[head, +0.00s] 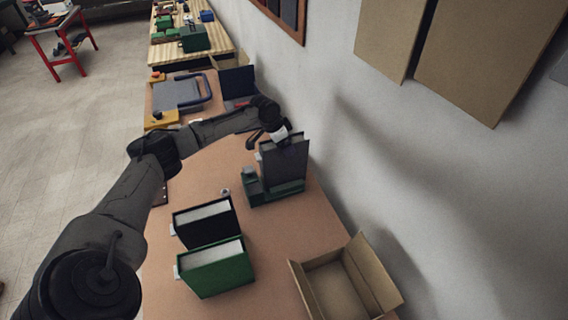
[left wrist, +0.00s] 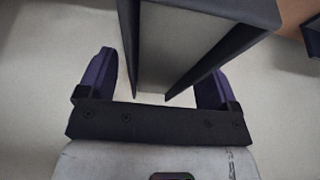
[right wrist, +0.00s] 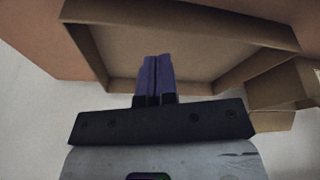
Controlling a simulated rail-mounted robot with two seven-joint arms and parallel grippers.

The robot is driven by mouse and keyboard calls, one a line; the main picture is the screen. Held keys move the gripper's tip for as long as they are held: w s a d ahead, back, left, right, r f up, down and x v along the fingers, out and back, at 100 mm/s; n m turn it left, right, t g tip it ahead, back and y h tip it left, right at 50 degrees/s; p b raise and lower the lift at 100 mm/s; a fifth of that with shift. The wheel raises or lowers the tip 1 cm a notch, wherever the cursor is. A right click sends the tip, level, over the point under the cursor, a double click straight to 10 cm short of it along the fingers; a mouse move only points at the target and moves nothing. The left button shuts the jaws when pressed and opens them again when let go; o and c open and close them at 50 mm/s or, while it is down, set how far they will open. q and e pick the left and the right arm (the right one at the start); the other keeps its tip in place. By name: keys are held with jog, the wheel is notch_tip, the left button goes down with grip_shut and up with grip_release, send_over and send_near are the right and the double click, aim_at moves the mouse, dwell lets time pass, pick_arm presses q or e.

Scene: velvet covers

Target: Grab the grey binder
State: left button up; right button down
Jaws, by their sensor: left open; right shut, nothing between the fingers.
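The grey binder (head: 286,161) stands upright in a dark green holder (head: 274,190) on the table near the wall in the head view. My left gripper (head: 270,138) is at the binder's top edge, reaching in from the left. In the left wrist view the binder (left wrist: 190,45) lies between the two purple fingers of my left gripper (left wrist: 158,80), which are open, with a visible gap on each side. My right gripper (right wrist: 153,75) is shut and empty, in front of the open cardboard box in its wrist view. The right gripper is not in the head view.
A black binder (head: 203,222) and a green binder (head: 215,268) stand on the table (head: 265,240) nearer me. The open cardboard box (head: 338,290) sits at the front right; it also shows in the right wrist view (right wrist: 200,90). The wall (head: 400,170) runs close along the right.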

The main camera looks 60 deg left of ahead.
pick_arm(q)
jog(key=shift+f+p, duration=0.3)
jog(key=shift+p, duration=0.1)
dwell(0.6)
jog(key=shift+c, duration=0.5)
jog(key=shift+r, duration=0.1)
grip_shut()
